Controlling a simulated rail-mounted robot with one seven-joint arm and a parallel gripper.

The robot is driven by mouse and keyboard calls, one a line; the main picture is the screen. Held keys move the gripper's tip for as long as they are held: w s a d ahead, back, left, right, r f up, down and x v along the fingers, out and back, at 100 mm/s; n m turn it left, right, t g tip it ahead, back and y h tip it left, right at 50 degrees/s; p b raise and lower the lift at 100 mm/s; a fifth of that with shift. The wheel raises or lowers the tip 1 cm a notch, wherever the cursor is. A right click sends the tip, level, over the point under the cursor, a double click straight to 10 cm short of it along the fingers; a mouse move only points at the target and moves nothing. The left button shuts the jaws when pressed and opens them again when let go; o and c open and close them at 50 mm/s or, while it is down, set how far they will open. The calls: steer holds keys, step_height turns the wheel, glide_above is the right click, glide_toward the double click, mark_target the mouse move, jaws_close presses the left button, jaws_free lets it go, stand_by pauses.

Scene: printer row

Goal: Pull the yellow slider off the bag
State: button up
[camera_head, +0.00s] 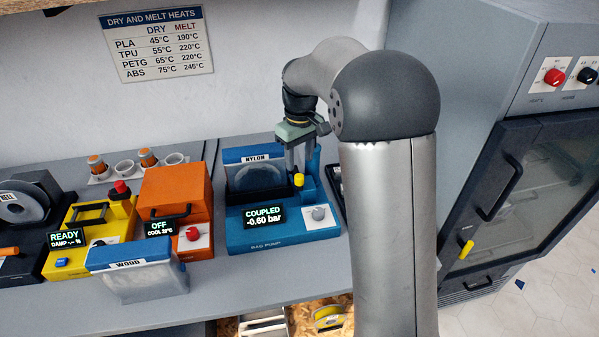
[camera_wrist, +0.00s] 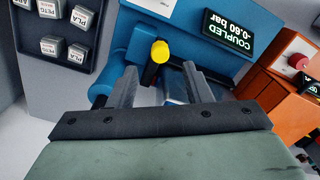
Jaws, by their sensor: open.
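A yellow round-ended piece (camera_head: 299,180) stands at the right of the NYLON bag (camera_head: 258,177) on the blue bag pump (camera_head: 285,240). It also shows in the wrist view (camera_wrist: 160,51), with a dark stem; I cannot tell whether it is the slider. The bag is upright with a blue top strip, and the pump display reads COUPLED, -0.60 bar. My gripper (camera_head: 298,163) points down just above the yellow piece, open and empty. In the wrist view its fingertips (camera_wrist: 160,70) lie either side of the stem's line; contact is not visible. The bag is mostly hidden there.
A WOOD bag (camera_head: 138,272) stands at the counter's front, left of the pump. An orange unit (camera_head: 176,205) and a yellow unit (camera_head: 88,235) stand further left. A grey cabinet (camera_head: 530,190) stands at the right. Bare counter (camera_head: 250,285) shows in front of the pump.

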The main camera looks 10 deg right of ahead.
mark_target(300, 176)
step_height(300, 176, down, 6)
steer(key=shift+f+p, duration=0.1)
steer(key=shift+p, duration=0.2)
